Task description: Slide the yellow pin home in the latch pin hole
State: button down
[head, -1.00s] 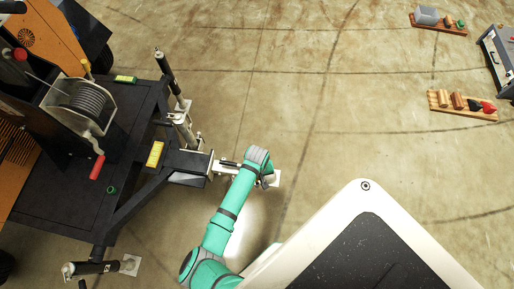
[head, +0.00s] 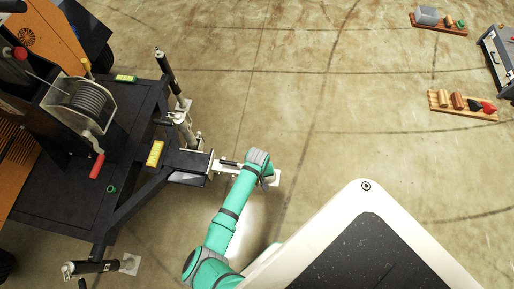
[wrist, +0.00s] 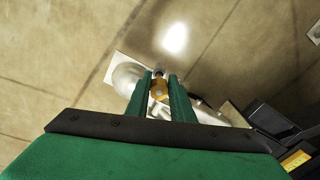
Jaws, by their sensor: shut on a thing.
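The yellow pin (wrist: 158,90) shows in the wrist view between the two green fingers of my gripper (wrist: 160,92), which are shut on it. Its dark tip end points away from the gripper, over a pale metal part of the coupler (wrist: 126,78). I cannot tell whether the tip is in the latch pin hole, as the hole is hidden. In the head view my green arm (head: 232,212) reaches to the end of the trailer's drawbar (head: 190,162) and hides the pin and fingers.
The light tower trailer (head: 60,180) with a winch (head: 88,100) and a red-handled crank (head: 98,165) stands at left. An upright jack (head: 183,130) rises by the drawbar. Wooden tool boards (head: 462,105) lie far right. The floor between is clear.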

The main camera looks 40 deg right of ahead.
jog(key=shift+w+f, duration=0.15)
jog(key=shift+f, duration=0.7)
jog(key=shift+f, duration=0.15)
jog(key=shift+f, duration=0.3)
jog(key=shift+f, duration=0.35)
jog(key=c, duration=1.5)
grip_release()
jog(key=shift+o, duration=0.2)
notch_tip(320, 180, up, 11)
jog(key=shift+f, duration=0.1)
